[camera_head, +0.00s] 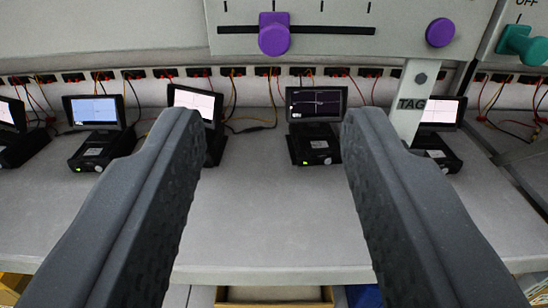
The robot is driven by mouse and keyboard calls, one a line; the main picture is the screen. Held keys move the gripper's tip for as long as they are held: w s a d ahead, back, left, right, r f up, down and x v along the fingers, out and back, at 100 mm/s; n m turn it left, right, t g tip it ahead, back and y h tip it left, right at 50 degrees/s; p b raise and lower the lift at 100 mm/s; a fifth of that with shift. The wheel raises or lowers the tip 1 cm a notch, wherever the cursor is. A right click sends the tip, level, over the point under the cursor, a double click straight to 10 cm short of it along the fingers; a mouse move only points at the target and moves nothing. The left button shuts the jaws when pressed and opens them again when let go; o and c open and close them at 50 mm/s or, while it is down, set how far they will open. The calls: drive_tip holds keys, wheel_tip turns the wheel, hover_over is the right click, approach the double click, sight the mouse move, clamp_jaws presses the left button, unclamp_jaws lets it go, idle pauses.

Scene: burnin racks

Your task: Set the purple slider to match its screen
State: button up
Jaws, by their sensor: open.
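A purple slider knob (274,34) sits on a dark horizontal slot in a grey panel (400,42) at the top. The knob stands left of the slot's middle, near the second of the visible tick marks. A round purple knob (440,32) is on the same panel to the right. My gripper (264,118) is open and empty, its two dark fingers reaching up from below. The fingertips are below the slider in the picture and apart from it. I cannot tell which screen belongs to the slider. The panel's upper part is cut off.
Several small screen devices stand on the grey shelf, including a dark screen (316,104) and a blue-white screen (95,110). A teal knob (524,44) is at the right. Wires and sockets line the back.

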drive_tip(key=shift+s+d, duration=0.1)
drive_tip(key=shift+s, duration=1.2)
drive_tip(key=w+d+r+m+g+y, duration=0.1)
drive_tip(key=w+d+r, duration=0.15)
drive_tip(key=r, duration=0.45)
drive_tip(key=w+d+r+g+y, duration=0.1)
drive_tip(key=w+r, duration=0.3)
drive_tip(key=r, duration=0.3)
drive_tip(key=s+d+r, duration=0.1)
drive_tip(key=d+r, duration=0.4)
drive_tip(key=r, duration=0.3)
drive_tip(key=d+r, duration=0.4)
drive_tip(key=r, duration=0.3)
drive_tip(key=s+d+r+h, duration=0.1)
drive_tip(key=s+d+r, duration=0.7)
drive_tip(key=d, duration=0.3)
drive_tip(key=s+d+r+h, duration=0.2)
drive_tip(key=s+d+r, duration=0.6)
drive_tip(key=d, duration=0.3)
drive_tip(key=shift+r+g+h, duration=0.3)
drive_tip(key=shift+r, duration=0.6)
